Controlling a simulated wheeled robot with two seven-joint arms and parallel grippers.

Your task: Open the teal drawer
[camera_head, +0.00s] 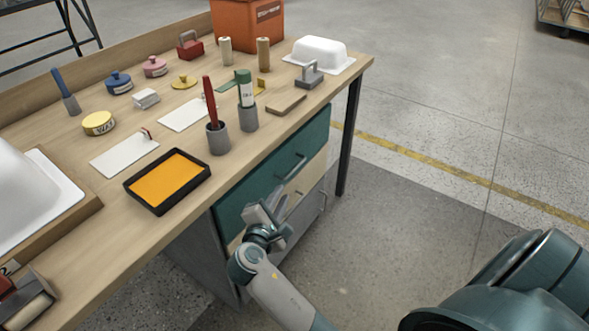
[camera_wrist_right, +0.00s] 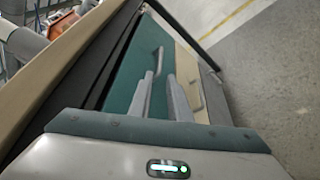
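The teal drawer (camera_head: 262,188) is the top drawer under the table in the head view, and its front looks level with the cabinet. It carries a bar handle (camera_head: 294,168). In the right wrist view the teal front (camera_wrist_right: 128,75) fills the middle and its handle (camera_wrist_right: 159,62) lies just beyond my fingertips. My right gripper (camera_head: 262,208) is in front of the drawer, near its left part. Its two fingers (camera_wrist_right: 160,78) are apart with nothing between them. I cannot tell whether a finger touches the handle. My left gripper is not in view.
A tan drawer (camera_head: 305,183) with its own handle (camera_wrist_right: 190,65) and a grey front (camera_head: 309,209) sit below. The tabletop (camera_head: 100,240) holds an orange tray (camera_head: 168,182), cups, jars and an orange bin (camera_head: 247,22). A dark table leg (camera_head: 348,135) stands right. Floor in front is clear.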

